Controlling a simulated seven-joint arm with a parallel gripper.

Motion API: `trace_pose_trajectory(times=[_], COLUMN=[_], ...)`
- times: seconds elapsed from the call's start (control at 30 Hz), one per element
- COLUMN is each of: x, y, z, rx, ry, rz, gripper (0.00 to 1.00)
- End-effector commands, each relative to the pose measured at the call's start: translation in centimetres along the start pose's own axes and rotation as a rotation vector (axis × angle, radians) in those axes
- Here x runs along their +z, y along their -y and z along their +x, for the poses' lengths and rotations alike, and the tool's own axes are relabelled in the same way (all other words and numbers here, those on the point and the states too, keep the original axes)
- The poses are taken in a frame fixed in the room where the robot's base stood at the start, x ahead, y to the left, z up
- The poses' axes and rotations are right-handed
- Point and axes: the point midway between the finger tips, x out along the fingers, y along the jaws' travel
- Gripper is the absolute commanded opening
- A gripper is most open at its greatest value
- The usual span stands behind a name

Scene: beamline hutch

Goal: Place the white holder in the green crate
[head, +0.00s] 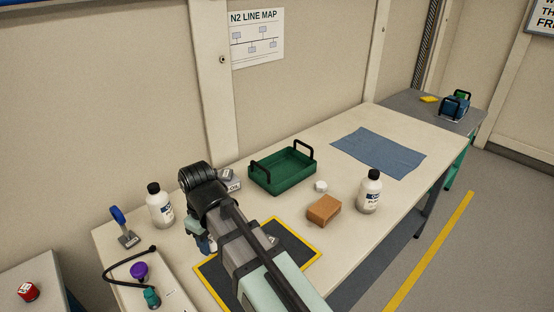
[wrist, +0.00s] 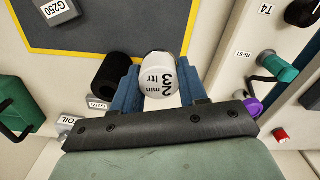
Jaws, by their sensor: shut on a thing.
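My gripper (head: 208,243) hangs over the left end of the table, beside the yellow-edged dark mat, partly hidden by my arm. In the wrist view its blue fingers (wrist: 159,76) are shut on a white cylindrical piece (wrist: 158,84) with black figures and "min ltr" on it. A small white round piece (head: 321,186) stands on the table right of the crate; I cannot tell which of the two is called the holder. The green crate (head: 284,186) has black handles and looks empty. It lies right of and beyond my gripper, and its edge shows in the wrist view (wrist: 8,122).
A brown block (head: 324,209) and a white bottle (head: 369,192) stand right of the mat (head: 312,262). Another bottle (head: 160,206) and a box marked OIL (head: 232,185) stand at the back. A blue cloth (head: 378,152) lies flat.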

Motion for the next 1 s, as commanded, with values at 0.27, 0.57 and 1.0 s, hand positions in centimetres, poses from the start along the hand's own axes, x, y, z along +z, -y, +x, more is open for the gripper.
trace_pose_trajectory(times=[0.27, 0.57, 1.0], x=[2.0, 2.4, 1.4], y=[-7.7, -17.8, -36.8], z=[0.5, 0.5, 0.4], rx=[0.0, 0.0, 0.0], ry=[0.0, 0.0, 0.001], rz=[0.134, 0.272, 0.432], gripper=[0.11, 0.11, 0.04])
